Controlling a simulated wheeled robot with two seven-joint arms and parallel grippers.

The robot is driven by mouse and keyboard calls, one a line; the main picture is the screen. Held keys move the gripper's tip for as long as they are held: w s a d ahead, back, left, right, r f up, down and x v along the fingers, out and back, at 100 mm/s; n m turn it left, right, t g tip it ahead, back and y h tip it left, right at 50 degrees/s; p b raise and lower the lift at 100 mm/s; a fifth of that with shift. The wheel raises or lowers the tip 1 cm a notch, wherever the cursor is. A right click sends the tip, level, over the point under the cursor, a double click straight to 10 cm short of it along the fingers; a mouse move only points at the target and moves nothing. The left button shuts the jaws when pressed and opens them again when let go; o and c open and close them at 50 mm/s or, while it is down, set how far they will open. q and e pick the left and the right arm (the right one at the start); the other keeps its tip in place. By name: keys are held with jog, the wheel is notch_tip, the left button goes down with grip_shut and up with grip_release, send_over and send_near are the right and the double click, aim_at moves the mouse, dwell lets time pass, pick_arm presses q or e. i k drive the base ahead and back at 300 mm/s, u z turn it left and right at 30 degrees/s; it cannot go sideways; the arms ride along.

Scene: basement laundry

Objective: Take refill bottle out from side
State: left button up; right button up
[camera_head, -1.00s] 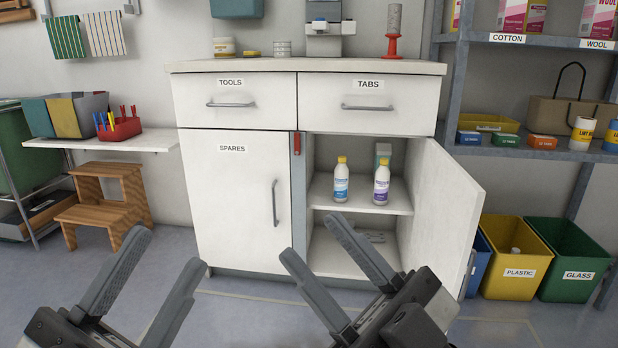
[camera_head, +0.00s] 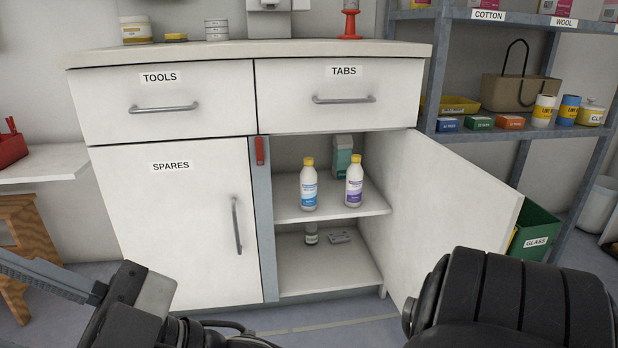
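Two white bottles with yellow caps stand upright on the upper shelf (camera_head: 290,212) of the open cabinet compartment. One bottle (camera_head: 309,188) has a blue label. The other bottle (camera_head: 354,182) has a purple label and stands just to its right. I cannot read which is the refill bottle. The cabinet door (camera_head: 445,195) is swung open to the right. My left gripper (camera_head: 40,275) is at the lower left, in front of the cabinet and away from the bottles; its opening is unclear. My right arm fills the lower right, with its gripper out of view.
A greenish box (camera_head: 342,153) stands behind the bottles. The open door bounds the right side, near my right arm. A green bin (camera_head: 537,228) is beyond the door.

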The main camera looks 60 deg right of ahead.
aim_at(354, 172)
jog(key=z, duration=0.5)
jog(key=i, duration=0.85)
jog(key=z, duration=1.25)
jog(key=i, duration=0.65)
